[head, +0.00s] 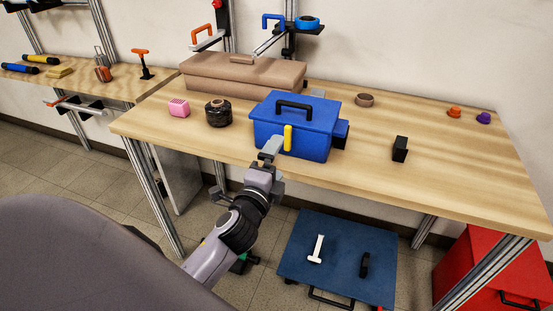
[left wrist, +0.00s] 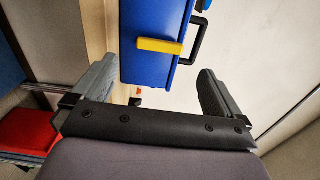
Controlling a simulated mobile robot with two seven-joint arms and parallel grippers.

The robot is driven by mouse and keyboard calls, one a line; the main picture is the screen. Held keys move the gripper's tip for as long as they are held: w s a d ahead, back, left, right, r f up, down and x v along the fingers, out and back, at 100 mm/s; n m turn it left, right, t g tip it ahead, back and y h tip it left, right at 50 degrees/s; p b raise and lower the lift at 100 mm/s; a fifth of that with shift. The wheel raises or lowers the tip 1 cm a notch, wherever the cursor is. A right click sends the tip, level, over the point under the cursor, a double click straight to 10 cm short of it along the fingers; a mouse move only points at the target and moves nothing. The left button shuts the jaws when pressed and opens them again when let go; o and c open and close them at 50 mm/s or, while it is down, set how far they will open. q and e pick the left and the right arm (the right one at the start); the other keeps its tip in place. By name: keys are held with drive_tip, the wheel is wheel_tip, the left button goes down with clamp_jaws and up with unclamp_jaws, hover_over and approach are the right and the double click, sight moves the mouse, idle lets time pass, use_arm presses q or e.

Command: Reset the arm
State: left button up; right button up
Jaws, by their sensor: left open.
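My left gripper (head: 270,150) is in front of the workbench, close to the front of a blue toolbox (head: 308,146). In the left wrist view its two fingers (left wrist: 155,92) are wide apart with nothing between their pads. The toolbox, with a yellow latch (head: 288,138) and a black handle (head: 294,106), stands closed on the bench. The latch also shows beyond the fingers in the left wrist view (left wrist: 160,46). I cannot tell whether a finger touches the box. My right gripper is in neither view.
A blue cart (head: 338,265) and red cabinet (head: 485,275) stand below. The bench's right side is mostly clear.

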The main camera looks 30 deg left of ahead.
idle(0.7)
use_arm(q)
drive_tip(key=s+d+f+n+g+h, duration=0.3)
drive_tip(key=s+d+f+n, duration=0.2)
drive_tip(key=s+f, duration=0.5)
drive_tip(key=s+d+f+n+g+h, duration=0.3)
drive_tip(key=s+d+f+n+g, duration=0.1)
drive_tip(key=s+f+n, duration=0.4)
wheel_tip(320, 180, down, 3)
drive_tip(key=shift+s+d+r+p, duration=0.2)
drive_tip(key=shift+s+d+p, duration=0.15)
drive_tip(key=shift+s, duration=0.65)
